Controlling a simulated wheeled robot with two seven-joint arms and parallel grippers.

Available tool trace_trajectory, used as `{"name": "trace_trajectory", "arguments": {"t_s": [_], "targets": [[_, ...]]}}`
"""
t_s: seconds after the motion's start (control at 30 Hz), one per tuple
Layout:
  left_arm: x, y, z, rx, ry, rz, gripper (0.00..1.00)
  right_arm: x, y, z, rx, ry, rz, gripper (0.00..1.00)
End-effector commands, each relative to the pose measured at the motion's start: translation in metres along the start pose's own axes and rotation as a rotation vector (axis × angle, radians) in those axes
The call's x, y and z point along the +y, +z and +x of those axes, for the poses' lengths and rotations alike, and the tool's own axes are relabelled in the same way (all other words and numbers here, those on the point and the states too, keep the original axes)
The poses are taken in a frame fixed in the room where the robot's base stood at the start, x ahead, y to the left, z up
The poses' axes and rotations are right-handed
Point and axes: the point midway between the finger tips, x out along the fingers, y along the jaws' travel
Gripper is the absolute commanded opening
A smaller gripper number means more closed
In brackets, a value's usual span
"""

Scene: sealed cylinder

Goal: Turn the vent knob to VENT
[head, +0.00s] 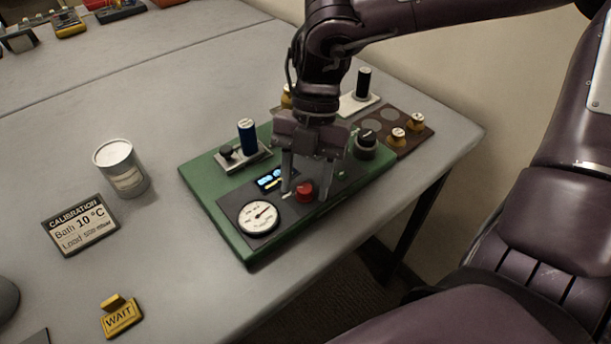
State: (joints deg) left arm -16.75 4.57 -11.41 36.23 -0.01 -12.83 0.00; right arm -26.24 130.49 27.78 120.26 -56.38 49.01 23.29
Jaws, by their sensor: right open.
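A green board (200,185) on the table carries a dark panel with a round white dial gauge (258,217), a small lit blue display (270,180) and a red knob (304,190). A black knob (365,142) stands on the board's right end. I cannot read a VENT label on either knob. My right gripper (305,185) points down over the panel, open, with its fingers on either side of the red knob as seen here. I cannot tell whether they touch it. The gripper hides part of the panel. My left gripper is not in view.
A blue cylinder (247,137) stands on a metal block on the board. Behind are a black cylinder (363,84) and a brown tray (420,125) with brass weights. A can (121,167), a calibration card (80,224) and a yellow WAIT sign (121,317) stand left.

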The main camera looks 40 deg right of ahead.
Motion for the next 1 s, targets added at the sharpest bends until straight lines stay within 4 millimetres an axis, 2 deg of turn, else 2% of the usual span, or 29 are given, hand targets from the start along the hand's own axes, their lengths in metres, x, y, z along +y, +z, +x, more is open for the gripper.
{"name": "trace_trajectory", "arguments": {"t_s": [0.17,0.5,0.8,1.0], "targets": [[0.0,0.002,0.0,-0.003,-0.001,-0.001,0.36,0.0,0.0,0.0,0.0,0.0,0.0,0.45],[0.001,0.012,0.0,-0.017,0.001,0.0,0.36,0.0,0.0,0.0,-0.001,0.0,0.0,0.02],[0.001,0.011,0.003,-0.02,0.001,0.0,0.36,0.0,0.001,0.0,-0.001,0.017,0.036,0.02],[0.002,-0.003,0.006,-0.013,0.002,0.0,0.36,0.0,0.001,0.0,-0.002,0.061,0.134,0.02]]}}
